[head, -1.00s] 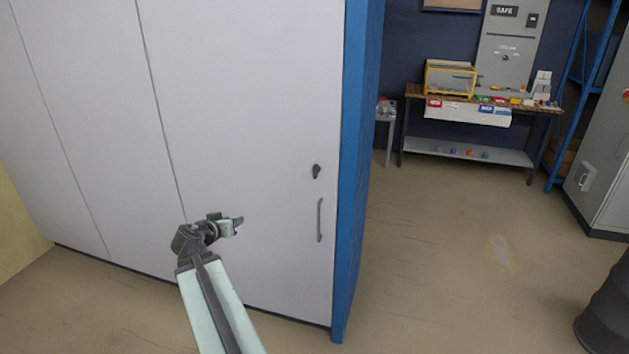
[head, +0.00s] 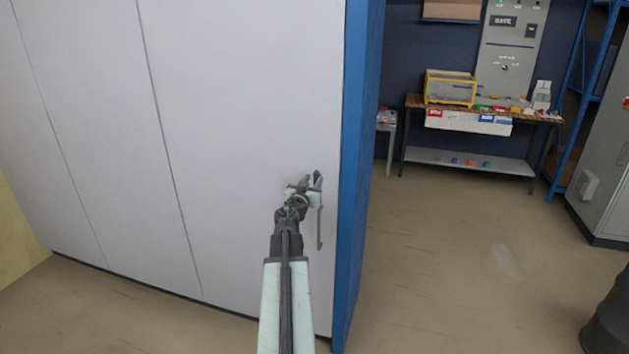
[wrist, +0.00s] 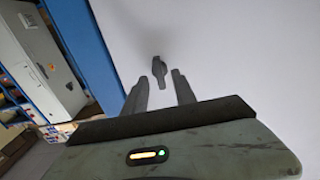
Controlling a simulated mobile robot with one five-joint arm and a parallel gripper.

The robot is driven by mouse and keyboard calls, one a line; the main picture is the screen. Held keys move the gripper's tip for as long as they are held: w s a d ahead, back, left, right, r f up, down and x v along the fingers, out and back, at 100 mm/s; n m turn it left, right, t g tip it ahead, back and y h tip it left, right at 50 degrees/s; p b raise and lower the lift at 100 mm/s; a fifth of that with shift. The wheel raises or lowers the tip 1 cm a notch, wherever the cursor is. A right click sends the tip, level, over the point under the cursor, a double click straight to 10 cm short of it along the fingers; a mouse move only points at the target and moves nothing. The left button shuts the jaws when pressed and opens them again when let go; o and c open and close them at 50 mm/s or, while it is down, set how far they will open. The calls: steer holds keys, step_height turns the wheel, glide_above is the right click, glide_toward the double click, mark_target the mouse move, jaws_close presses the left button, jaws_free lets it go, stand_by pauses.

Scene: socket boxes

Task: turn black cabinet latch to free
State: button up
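The black latch (wrist: 160,69) shows in the wrist view on the white cabinet door (wrist: 225,45), just beyond my fingertips and roughly centred between them. My gripper (wrist: 156,83) is open, its two dark fingers apart with nothing between them. In the head view my gripper (head: 312,182) is in front of the cabinet door (head: 250,90), near its right edge. It hides the latch there. The dark door handle (head: 320,228) hangs just below and right of the gripper, partly covered. I cannot tell whether the fingers touch the latch.
The cabinet's blue side (head: 360,150) stands just right of the gripper. Open floor (head: 450,260) lies to the right, with a workbench (head: 470,165) at the back and a dark barrel (head: 607,315) at the lower right.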

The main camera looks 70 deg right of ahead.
steer(key=shift+w+d, duration=0.1)
steer(key=shift+d, duration=0.9)
jaws_close()
steer(key=shift+n, duration=0.3)
steer(key=n, duration=0.3)
steer(key=shift+w+a+n, duration=0.1)
steer(key=shift+n, duration=0.2)
steer(key=n, duration=1.3)
steer(key=shift+w+f+n, duration=0.15)
steer(key=shift+f+n, duration=0.1)
steer(key=shift+n, duration=0.15)
